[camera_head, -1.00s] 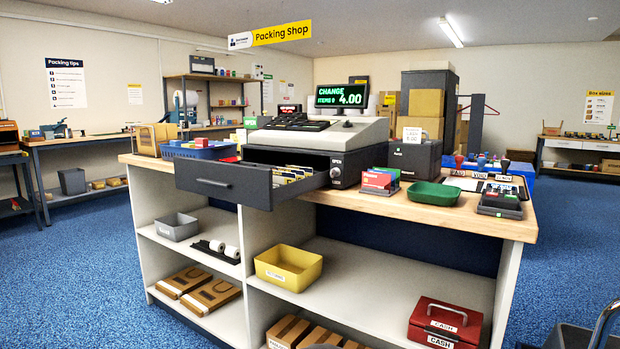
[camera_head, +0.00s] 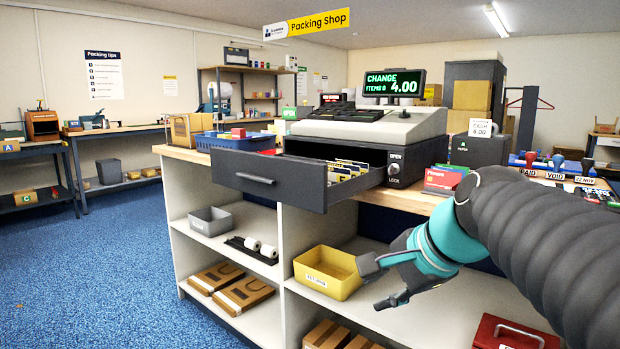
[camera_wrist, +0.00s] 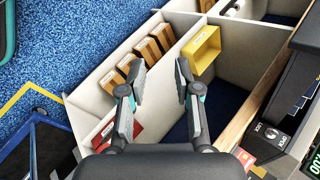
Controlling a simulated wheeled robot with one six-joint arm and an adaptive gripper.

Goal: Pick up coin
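I cannot make out a coin in either view. The cash drawer (camera_head: 268,180) of the register (camera_head: 372,126) is pulled open and holds upright dividers with yellow and white tops (camera_head: 345,170). Its front inside is hidden by the drawer wall. The display (camera_head: 394,83) reads CHANGE 4.00. My gripper (camera_head: 380,283) is open and empty, to the right of and below the drawer, in front of the counter. In the wrist view my gripper (camera_wrist: 159,70) has its fingers apart over the counter's shelves, and the drawer (camera_wrist: 309,85) is at the right edge.
A yellow bin (camera_head: 326,274) stands on the shelf beside my gripper. A red cash box (camera_head: 514,334) is at the lower right. A blue basket (camera_head: 232,143) sits left of the register. Coloured card packs (camera_head: 443,180) stand right of the drawer. Blue floor is free at left.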

